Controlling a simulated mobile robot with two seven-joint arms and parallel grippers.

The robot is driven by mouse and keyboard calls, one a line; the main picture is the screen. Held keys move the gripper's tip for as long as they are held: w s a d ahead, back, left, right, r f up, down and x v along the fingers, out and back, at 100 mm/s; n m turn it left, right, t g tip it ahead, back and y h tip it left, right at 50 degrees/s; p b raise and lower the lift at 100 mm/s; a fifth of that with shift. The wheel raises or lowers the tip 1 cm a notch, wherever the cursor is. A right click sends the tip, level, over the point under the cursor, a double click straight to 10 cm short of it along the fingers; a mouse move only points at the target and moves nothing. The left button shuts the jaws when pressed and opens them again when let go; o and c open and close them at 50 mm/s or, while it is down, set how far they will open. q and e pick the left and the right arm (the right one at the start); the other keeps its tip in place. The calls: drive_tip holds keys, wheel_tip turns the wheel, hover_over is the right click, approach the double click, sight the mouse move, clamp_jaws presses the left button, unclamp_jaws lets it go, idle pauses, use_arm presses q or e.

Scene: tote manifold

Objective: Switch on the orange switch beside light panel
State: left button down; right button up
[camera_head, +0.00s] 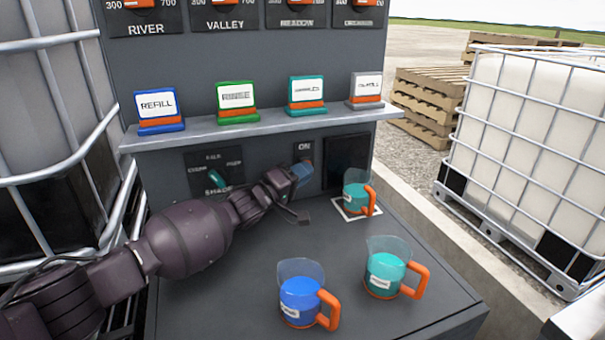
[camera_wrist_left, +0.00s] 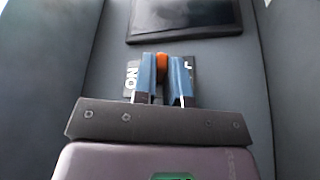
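The orange switch (camera_wrist_left: 161,63) shows in the left wrist view between the tips of my left gripper (camera_wrist_left: 162,72), on a dark plate with an ON label. The two blue fingers stand close together, one on each side of it, and the orange fills the narrow gap. In the head view my left gripper (camera_head: 302,172) reaches the plate below the word ON and hides the switch. The dark light panel (camera_head: 348,163) is just right of it, and also shows at the top of the left wrist view (camera_wrist_left: 185,15). My right gripper is not in view.
A shelf (camera_head: 265,128) with several label stands runs above the switch. A teal knob (camera_head: 216,179) is to the left. A teal jug (camera_head: 355,196) stands on a white pad below the panel. A blue jug (camera_head: 300,300) and another teal jug (camera_head: 384,272) stand in front.

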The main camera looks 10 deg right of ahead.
use_arm(q)
drive_tip(key=shift+r, duration=0.1)
wheel_tip(320, 180, up, 3)
drive_tip(key=n+y+b, duration=0.1)
drive_tip(key=n, duration=0.2)
drive_tip(key=n+g+y+b, duration=0.1)
drive_tip(key=n, duration=0.2)
drive_tip(key=n+g+y+b, duration=0.1)
drive_tip(key=n+b, duration=0.1)
drive_tip(key=n, duration=0.1)
drive_tip(key=shift+n, duration=0.4)
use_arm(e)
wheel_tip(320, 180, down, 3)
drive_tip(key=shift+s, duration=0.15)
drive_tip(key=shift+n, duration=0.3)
use_arm(q)
drive_tip(key=c, duration=1.4)
unclamp_jaws()
drive_tip(key=shift+c, duration=0.2)
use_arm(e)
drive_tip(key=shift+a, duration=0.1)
